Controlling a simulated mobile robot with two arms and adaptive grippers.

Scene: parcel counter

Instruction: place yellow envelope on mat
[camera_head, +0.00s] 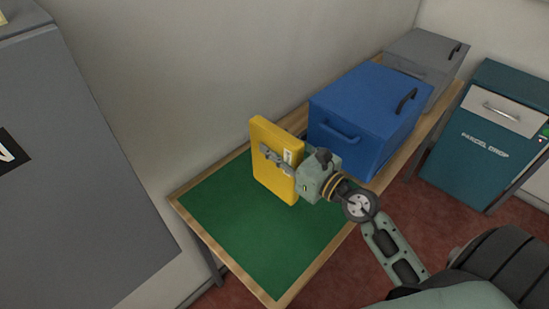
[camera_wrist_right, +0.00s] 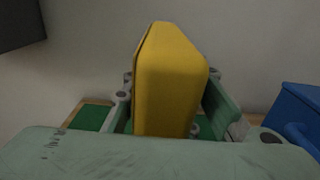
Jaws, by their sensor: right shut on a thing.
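The yellow envelope (camera_head: 268,148) is a thick, padded-looking packet held upright over the green mat (camera_head: 220,205). My right gripper (camera_head: 278,160) is shut on the yellow envelope, with its fingers across the packet's faces. In the right wrist view the envelope (camera_wrist_right: 170,85) stands between the fingers, and a bit of the green mat (camera_wrist_right: 90,117) shows behind. I cannot tell whether the envelope's lower edge touches the mat. My left gripper is in neither view.
A blue box (camera_head: 362,115) with handles stands beside the mat on the wooden table (camera_head: 235,268), and a grey box (camera_head: 425,60) stands behind it. A teal parcel drop bin (camera_head: 490,145) is at the right. The mat's front is clear.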

